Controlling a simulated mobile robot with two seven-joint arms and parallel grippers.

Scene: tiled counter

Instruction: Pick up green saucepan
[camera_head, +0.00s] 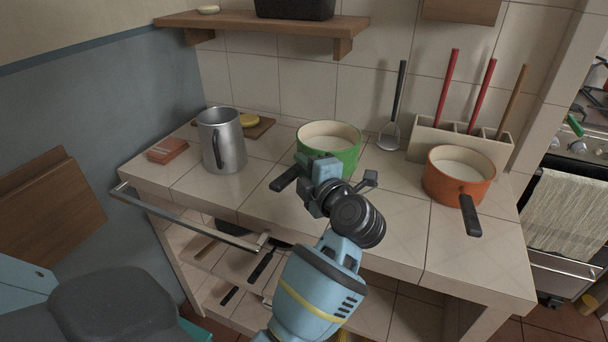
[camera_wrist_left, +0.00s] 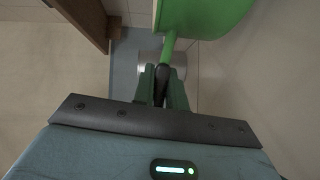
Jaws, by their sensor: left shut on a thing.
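The green saucepan (camera_head: 338,152) has a cream inside and a black handle. It appears upright at the middle of the tiled counter, near the wall; I cannot tell whether its base touches the tiles. My left gripper (camera_head: 304,184) is at the saucepan's near side, over its handle, and hides part of the pan wall. In the left wrist view the fingers (camera_wrist_left: 163,88) are shut on the black handle, with the green pan body (camera_wrist_left: 205,16) just beyond. My right gripper is not in view.
A metal mug (camera_head: 222,142) stands left of the saucepan. An orange saucepan (camera_head: 452,179) stands at the right, its handle toward the front edge. A utensil holder (camera_head: 428,136) is behind it. A wooden shelf (camera_head: 262,23) hangs above; a metal rail (camera_head: 182,219) runs along the front left.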

